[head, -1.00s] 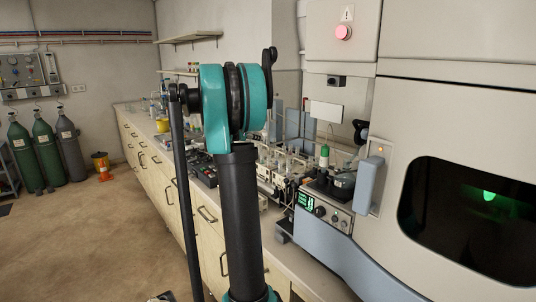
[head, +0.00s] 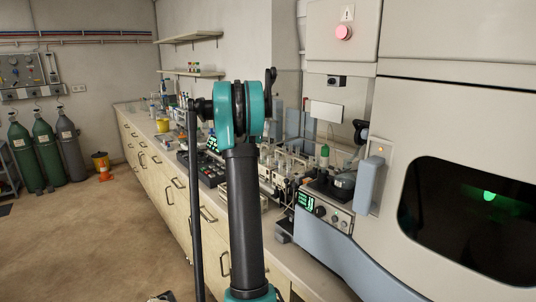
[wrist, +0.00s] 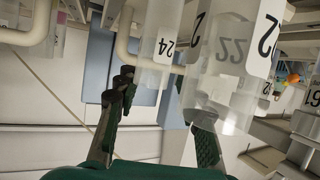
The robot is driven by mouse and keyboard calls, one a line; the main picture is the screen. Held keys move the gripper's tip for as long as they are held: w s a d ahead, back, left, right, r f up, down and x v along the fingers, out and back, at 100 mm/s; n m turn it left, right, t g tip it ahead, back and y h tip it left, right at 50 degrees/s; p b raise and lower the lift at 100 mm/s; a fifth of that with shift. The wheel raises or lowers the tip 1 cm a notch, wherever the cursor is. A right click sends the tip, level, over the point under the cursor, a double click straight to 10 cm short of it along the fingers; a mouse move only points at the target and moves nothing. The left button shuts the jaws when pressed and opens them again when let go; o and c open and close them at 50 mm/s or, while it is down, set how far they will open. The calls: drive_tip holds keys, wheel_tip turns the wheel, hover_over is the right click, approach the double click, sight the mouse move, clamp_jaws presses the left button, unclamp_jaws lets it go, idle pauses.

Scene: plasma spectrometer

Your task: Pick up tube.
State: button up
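Several clear tubes with printed number labels fill the upper part of the wrist view. A tube marked 22 (wrist: 228,65) is large and near. A tube marked 24 (wrist: 160,42) is left of it. I cannot tell which tube the task means. My gripper (wrist: 161,97) is open, with its two dark fingers apart. The right finger is partly behind the lower end of the near tube; whether they touch is unclear. No tube is clearly held. In the head view my arm hides the gripper.
A long bench (head: 171,190) runs along the wall, crowded with glassware and instruments. A small device with a green display (head: 307,201) stands on its near part. A large cabinet with a dark window (head: 470,215) is at right. The floor at left is open.

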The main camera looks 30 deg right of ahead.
drive_tip(key=shift+d, duration=0.1)
drive_tip(key=shift+c, duration=0.2)
clamp_jaws()
drive_tip(key=shift+r, duration=0.1)
